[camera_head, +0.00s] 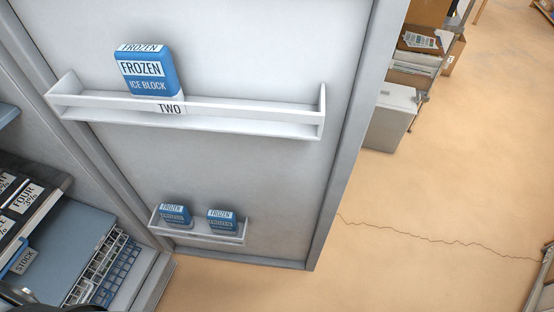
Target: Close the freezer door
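The freezer door (240,60) stands open, with its white inner face toward me and its grey edge (345,150) on the right. A long upper door shelf (250,124) marked TWO holds a blue-and-white frozen ice block (146,78). A small lower door shelf (200,235) holds two more blue packs (222,219). The freezer interior (75,225) shows at the lower left, beside the door's hinge side. Neither of my grippers can be made out in this view.
Inside the freezer are dark labelled shelf fronts (30,200) and a wire basket (105,265). A light grey cabinet (392,118) and cardboard boxes (428,12) stand behind the door. A grey object (543,285) cuts in at the right edge. The tan floor (440,200) between is clear, with a thin crack.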

